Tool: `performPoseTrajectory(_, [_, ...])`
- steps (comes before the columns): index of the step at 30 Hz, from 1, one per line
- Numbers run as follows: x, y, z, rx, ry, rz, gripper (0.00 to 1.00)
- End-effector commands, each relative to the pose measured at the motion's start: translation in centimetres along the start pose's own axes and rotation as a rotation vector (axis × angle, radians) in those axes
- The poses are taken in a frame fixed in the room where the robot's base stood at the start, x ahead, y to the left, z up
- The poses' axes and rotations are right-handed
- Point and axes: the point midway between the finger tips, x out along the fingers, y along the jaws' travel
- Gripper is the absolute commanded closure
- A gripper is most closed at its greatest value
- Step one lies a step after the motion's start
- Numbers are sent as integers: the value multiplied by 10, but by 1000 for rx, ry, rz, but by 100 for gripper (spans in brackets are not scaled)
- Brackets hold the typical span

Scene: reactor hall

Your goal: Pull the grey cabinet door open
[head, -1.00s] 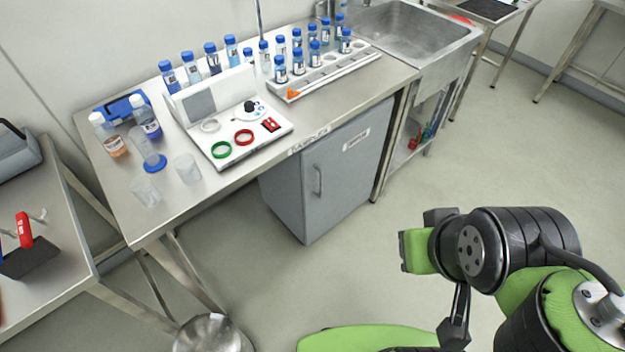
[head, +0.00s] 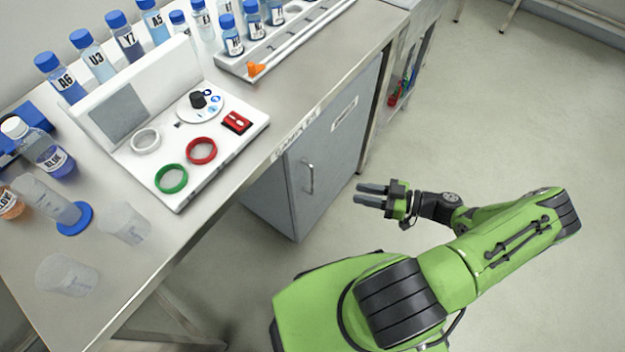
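The grey cabinet (head: 268,200) stands on the floor under the steel workbench. Its door (head: 335,160) faces right, looks shut, and carries a white label at the top. A vertical bar handle (head: 309,178) sits near the door's left edge. My gripper (head: 357,193) is to the right of the handle, with its two dark fingers pointing left at the door. The fingers are parted with a gap between them and hold nothing. They look apart from the handle; the exact distance is hard to tell.
The workbench (head: 232,215) overhangs the cabinet. It carries a white panel (head: 190,188) with rings and a knob, blue-capped bottles (head: 97,62), a tube rack (head: 290,42) and clear beakers (head: 66,274). Open floor (head: 480,130) lies to the right of the door.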

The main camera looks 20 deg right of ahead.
Motion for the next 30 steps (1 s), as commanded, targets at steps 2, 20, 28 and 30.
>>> performPoseTrajectory(2, [1, 5, 15, -56, 97, 84, 71])
performPoseTrajectory(20, [103, 21, 3, -107, 157, 139, 71])
performPoseTrajectory(28, [150, 28, -5, -107, 154, 142, 71])
performPoseTrajectory(30, [154, 29, -6, -107, 154, 142, 71])
